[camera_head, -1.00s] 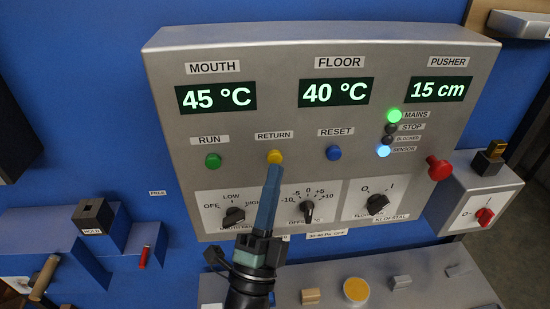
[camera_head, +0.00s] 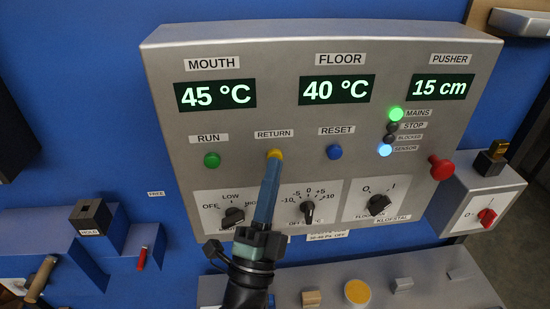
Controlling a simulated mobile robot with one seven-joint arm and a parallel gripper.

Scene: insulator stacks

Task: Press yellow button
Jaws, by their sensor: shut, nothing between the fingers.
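The yellow button (camera_head: 275,155) sits under the RETURN label on the grey control panel (camera_head: 270,60). It lies between the green RUN button (camera_head: 212,160) and the blue RESET button (camera_head: 334,152). My gripper (camera_head: 273,162) is shut and empty, its long blue fingers pointing up at the yellow button. The fingertips overlap the lower part of the button in the picture. I cannot tell whether they touch it.
Below the buttons are several black knobs, such as the LOW knob (camera_head: 234,216). A red stop knob (camera_head: 440,167) sticks out at the panel's right. A grey shelf (camera_head: 430,290) with small blocks and a yellow disc (camera_head: 358,292) lies below.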

